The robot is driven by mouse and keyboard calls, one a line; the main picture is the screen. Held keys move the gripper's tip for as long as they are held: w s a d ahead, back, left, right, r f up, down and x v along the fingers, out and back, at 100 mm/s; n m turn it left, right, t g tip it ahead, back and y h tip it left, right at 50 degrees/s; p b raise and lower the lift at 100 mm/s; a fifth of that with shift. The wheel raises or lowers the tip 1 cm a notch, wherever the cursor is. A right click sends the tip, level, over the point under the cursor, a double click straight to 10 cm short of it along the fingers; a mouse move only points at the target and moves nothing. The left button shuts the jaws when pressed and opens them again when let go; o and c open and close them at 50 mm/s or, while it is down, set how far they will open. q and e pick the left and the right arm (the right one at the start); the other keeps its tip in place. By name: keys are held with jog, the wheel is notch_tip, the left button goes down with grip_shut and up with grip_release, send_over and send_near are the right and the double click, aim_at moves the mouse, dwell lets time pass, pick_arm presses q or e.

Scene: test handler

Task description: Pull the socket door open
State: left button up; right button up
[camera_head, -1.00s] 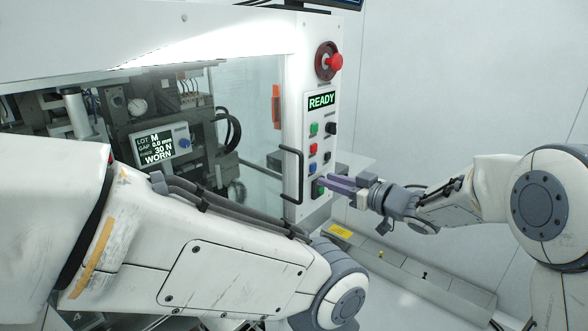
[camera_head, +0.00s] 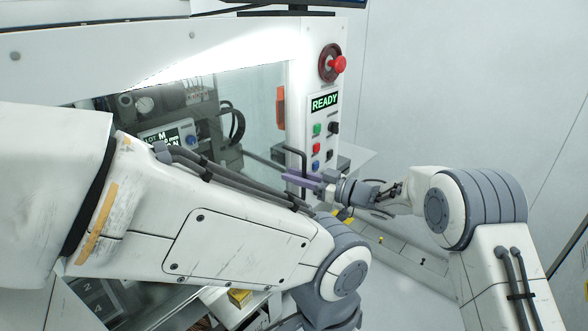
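The socket door is a clear panel (camera_head: 262,105) on the front of the white test machine, and it looks closed. Its black bar handle (camera_head: 303,156) is upright at the panel's right edge, beside the button panel. My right gripper (camera_head: 300,177) has purple fingers and comes in from the right. Its fingers overlap the lower part of the handle in the head view. I cannot tell whether they touch it or how far apart they are. My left arm crosses the front of the machine and hides the lower door. My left gripper is out of view.
The button panel (camera_head: 322,130) shows READY on a display, with a red emergency knob (camera_head: 339,64) above. A small screen (camera_head: 165,135) is behind the clear panel. A grey floor rail (camera_head: 400,257) runs along the right. White walls stand behind.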

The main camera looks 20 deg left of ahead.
jog(key=shift+a, duration=0.35)
grip_shut()
dwell(1.2)
